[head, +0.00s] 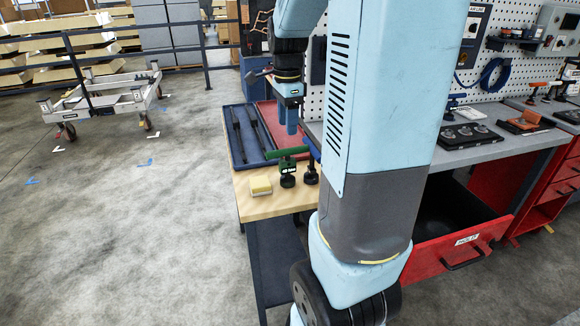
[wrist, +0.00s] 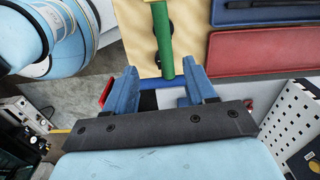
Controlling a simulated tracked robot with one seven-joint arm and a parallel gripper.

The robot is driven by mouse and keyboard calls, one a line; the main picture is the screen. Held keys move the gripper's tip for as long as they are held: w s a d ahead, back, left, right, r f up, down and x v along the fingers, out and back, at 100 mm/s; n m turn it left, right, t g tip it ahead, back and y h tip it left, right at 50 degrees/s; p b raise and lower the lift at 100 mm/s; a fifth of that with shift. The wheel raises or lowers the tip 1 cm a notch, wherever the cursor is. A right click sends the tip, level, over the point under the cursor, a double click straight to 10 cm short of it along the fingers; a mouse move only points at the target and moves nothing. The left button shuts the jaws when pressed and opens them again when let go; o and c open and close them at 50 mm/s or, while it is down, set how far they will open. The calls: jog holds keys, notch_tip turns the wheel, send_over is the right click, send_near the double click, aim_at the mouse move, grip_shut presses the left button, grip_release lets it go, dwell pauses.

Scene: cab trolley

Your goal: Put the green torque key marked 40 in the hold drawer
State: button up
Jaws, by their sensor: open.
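The green torque key (head: 287,168) stands upright on the light wooden end of the bench, its long green handle lying across the top. Its small label is too small to read. My gripper (head: 291,128) is just above it in the head view, fingers pointing down. In the wrist view my gripper (wrist: 162,82) is open and empty, and the end of the green handle (wrist: 165,55) appears between the fingertips; the height gap is unclear. The hold drawer (head: 440,259), red with a label, is pulled open at the lower right; my arm hides part of it.
A second dark key (head: 311,174) stands close to the right of the green one. A yellow block (head: 261,187) lies in front. A blue tray (head: 229,142) with dark bars and a red tray (head: 266,113) lie behind. The floor at left is clear up to a trolley (head: 105,100).

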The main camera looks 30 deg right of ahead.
aim_at(288, 156)
jog(key=f, duration=1.4)
jog(key=shift+w+d, duration=0.15)
jog(key=shift+w, duration=0.1)
jog(key=shift+c, duration=0.4)
grip_shut()
